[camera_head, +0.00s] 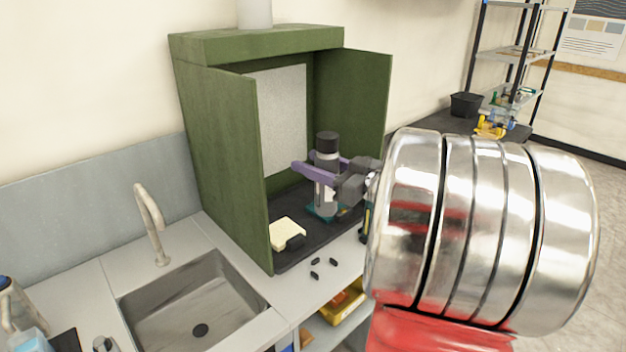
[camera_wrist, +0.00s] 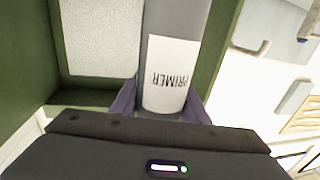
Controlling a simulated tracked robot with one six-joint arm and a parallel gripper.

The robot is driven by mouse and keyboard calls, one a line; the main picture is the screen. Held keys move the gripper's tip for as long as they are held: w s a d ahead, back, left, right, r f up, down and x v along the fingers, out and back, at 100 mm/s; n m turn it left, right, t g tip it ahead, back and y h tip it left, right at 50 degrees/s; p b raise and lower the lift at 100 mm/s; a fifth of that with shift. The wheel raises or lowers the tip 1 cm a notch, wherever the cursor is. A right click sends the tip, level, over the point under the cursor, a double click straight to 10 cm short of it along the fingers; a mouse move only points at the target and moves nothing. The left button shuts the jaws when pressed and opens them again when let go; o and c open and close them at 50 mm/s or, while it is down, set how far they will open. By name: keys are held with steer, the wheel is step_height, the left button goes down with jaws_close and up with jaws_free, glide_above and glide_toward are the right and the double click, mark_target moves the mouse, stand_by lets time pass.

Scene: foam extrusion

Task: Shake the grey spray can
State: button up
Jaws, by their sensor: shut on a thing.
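The grey spray can (camera_head: 327,172) has a black cap and stands upright in the head view, in front of the green booth. My gripper (camera_head: 322,170) has its purple fingers around the can's body and is shut on it. In the wrist view the can (camera_wrist: 172,70) shows a white label reading "PRIMER", upside down in the picture, between the purple fingers (camera_wrist: 165,105). The can's base is near a teal item (camera_head: 318,213) on the booth's dark floor; I cannot tell whether they touch.
The green booth (camera_head: 222,120) has side walls close around the can. A cream foam block (camera_head: 286,233) lies on the booth floor, with small black pieces (camera_head: 315,275) on the counter in front. A sink (camera_head: 195,300) is at the left. Shelves (camera_head: 515,55) stand at the right.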

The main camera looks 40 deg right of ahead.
step_height(320, 180, down, 6)
steer(key=shift+r, duration=0.15)
stand_by(0.6)
stand_by(0.4)
